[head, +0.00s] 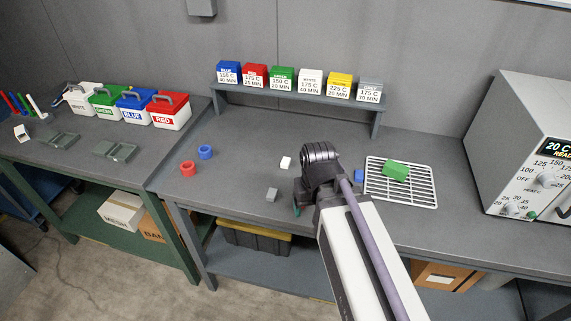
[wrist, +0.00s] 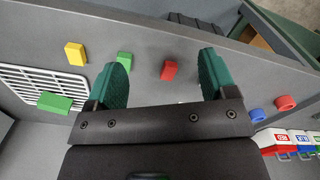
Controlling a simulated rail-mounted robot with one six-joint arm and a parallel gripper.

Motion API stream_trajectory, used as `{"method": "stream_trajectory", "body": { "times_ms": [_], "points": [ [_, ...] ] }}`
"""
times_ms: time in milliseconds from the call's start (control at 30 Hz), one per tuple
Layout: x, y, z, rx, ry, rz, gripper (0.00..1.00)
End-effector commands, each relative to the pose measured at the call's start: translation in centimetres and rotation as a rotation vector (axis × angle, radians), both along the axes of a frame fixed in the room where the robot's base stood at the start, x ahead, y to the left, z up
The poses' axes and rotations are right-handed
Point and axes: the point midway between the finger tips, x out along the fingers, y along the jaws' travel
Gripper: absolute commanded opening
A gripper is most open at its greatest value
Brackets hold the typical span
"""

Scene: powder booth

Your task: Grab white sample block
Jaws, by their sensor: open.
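The white sample block (head: 285,162) sits on the grey bench, left of my arm in the head view. My gripper (head: 298,195) is above the bench, nearer the front edge than the white block and apart from it. In the wrist view, my gripper's (wrist: 165,54) two teal fingers are spread wide with nothing held between them. The white block is not clearly visible in the wrist view; the gripper body covers much of the bench.
A grey block (head: 271,195) lies near my gripper. The wrist view shows red (wrist: 169,70), green (wrist: 124,60) and yellow (wrist: 76,54) blocks. A wire rack (head: 425,188) holds a green block (head: 395,170). Red (head: 188,168) and blue (head: 205,152) rings lie left. An oven (head: 520,130) stands right.

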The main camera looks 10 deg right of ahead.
Motion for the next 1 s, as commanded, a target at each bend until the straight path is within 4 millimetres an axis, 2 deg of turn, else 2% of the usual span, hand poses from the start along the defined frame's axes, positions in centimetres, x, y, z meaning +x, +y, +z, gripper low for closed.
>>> {"method": "stream_trajectory", "body": {
  "times_ms": [67,100,167,200,300,400,433,500,633,833,1000],
  "points": [
    [4.1,-1.0,-1.3,0.017,-0.003,-0.029,0.78],
    [7.2,-1.6,-1.7,0.042,-0.01,-0.083,0.78],
    [12.3,-2.3,-2.3,0.099,-0.018,-0.283,0.78],
    [15.0,-2.7,-2.5,0.135,-0.019,-0.435,0.78],
    [21.4,-3.5,-2.7,0.233,0.004,-0.852,0.78],
    [26.5,-3.8,-2.5,0.325,0.069,-1.289,0.78],
    [27.6,-3.7,-2.3,0.348,0.094,-1.411,0.78],
    [29.1,-3.3,-1.9,0.386,0.155,-1.657,0.78],
    [29.1,-2.9,-1.8,0.406,0.226,-1.933,0.78],
    [29.1,-2.8,-2.2,0.403,0.24,-1.996,0.78],
    [29.6,-1.9,-5.5,0.403,0.239,-1.994,0.78]
  ]
}}
